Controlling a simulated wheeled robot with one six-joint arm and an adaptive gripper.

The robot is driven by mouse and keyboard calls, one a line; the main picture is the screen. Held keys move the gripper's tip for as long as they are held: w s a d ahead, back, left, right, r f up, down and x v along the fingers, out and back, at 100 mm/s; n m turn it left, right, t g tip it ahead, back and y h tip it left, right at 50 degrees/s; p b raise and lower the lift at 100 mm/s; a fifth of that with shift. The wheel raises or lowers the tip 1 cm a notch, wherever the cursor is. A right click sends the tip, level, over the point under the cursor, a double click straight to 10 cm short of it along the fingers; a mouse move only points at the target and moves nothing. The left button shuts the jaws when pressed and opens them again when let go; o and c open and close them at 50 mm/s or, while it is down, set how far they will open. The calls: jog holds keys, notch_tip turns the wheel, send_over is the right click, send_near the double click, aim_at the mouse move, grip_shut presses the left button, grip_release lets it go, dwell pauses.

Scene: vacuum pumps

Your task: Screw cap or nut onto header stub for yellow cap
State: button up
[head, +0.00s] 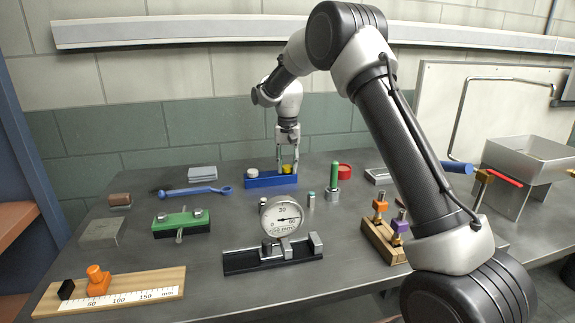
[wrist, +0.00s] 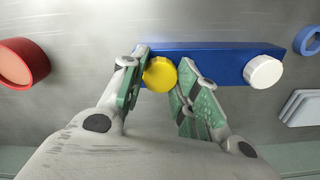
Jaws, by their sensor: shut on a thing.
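The blue header block (head: 268,182) lies toward the back of the table. A white cap (head: 253,170) is at its left end in the head view. The yellow cap (head: 286,169) is at its right end, between the fingers of my gripper (head: 287,163). In the wrist view my gripper (wrist: 161,75) is shut on the yellow cap (wrist: 160,74), with green finger pads at both sides. The blue header (wrist: 215,60) runs right from it to the white cap (wrist: 264,71). The stub under the yellow cap is hidden, so I cannot tell how it is seated.
A red round dish (head: 344,170) and a green cylinder post (head: 334,175) stand right of the header. A blue wrench (head: 195,191) and grey plates (head: 203,173) lie left.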

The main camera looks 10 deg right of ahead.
jog(key=m, duration=0.2)
jog(key=shift+m, duration=0.3)
jog(key=o, duration=1.2)
jog(key=shift+r, duration=2.5)
jog(key=shift+c, duration=0.2)
jog(key=shift+f, duration=0.1)
jog(key=shift+c, duration=0.4)
jog(key=shift+f+n, duration=0.1)
jog(key=shift+n, duration=0.7)
jog(key=n, duration=0.6)
jog(key=shift+f, duration=0.1)
